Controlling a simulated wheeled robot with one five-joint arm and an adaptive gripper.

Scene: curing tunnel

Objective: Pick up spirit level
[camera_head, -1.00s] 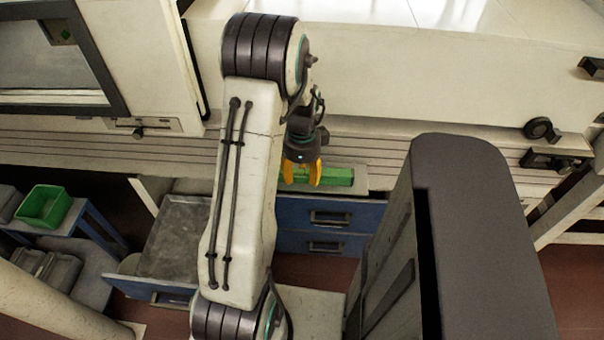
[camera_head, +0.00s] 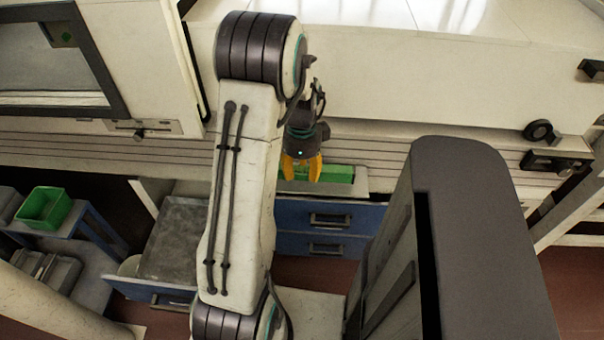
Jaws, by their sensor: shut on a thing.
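The spirit level (camera_head: 334,174) is a green bar at the middle of the camera_head view, above the top of the blue drawer cabinet. My gripper (camera_head: 301,178), with orange fingers, is shut on the spirit level near its left part. The fingers cover part of the bar, and my arm hides the area to the left. I cannot tell whether the bar touches the cabinet top or is a little above it.
The blue drawer cabinet (camera_head: 330,216) stands below. An open drawer (camera_head: 176,240) is to the left. A green bin (camera_head: 44,207) sits on a small blue table at the far left. A large white machine (camera_head: 400,80) runs behind.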

